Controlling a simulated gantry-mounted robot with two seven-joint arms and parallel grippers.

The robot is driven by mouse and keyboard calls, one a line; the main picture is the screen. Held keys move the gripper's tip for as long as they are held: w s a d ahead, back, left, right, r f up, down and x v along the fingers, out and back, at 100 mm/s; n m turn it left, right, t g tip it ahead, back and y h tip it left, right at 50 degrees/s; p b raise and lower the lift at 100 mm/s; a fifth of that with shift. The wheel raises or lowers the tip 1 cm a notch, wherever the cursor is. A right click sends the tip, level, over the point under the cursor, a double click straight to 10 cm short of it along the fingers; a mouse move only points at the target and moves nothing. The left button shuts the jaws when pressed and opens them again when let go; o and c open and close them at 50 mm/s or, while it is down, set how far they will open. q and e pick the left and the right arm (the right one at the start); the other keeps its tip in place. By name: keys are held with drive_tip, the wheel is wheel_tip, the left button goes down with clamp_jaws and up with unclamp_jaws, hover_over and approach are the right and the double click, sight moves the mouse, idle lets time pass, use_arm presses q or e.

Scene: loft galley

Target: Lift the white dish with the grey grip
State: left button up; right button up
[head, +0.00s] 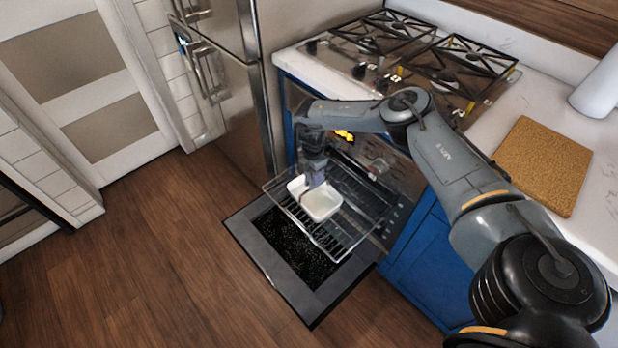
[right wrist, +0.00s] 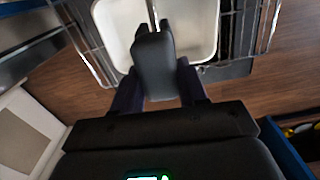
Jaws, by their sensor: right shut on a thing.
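The white dish (head: 321,204) is on the pulled-out wire rack of the open oven in the head view. It also shows at the top of the right wrist view (right wrist: 196,30). Its grey grip (right wrist: 153,66) stands toward the camera in the right wrist view, in front of the white dish. My right gripper (head: 314,180) reaches down over the dish and is shut on the grey grip, with a finger on each side. I cannot tell whether the dish touches the rack. My left gripper is not in view.
The wire rack (head: 335,242) extends above the lowered oven door (head: 245,236). A gas hob (head: 420,60) is on the counter above, with a cork-like board (head: 543,165) to its right. A steel fridge (head: 235,110) stands to the left. The wooden floor (head: 150,260) is clear.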

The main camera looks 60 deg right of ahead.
drive_tip(key=shift+d, duration=0.1)
idle(0.6)
drive_tip(key=shift+p, duration=0.3)
drive_tip(key=shift+f, duration=0.2)
idle(0.6)
drive_tip(key=shift+f, duration=0.2)
drive_tip(key=shift+f+b, duration=0.45)
drive_tip(key=shift+f, duration=0.5)
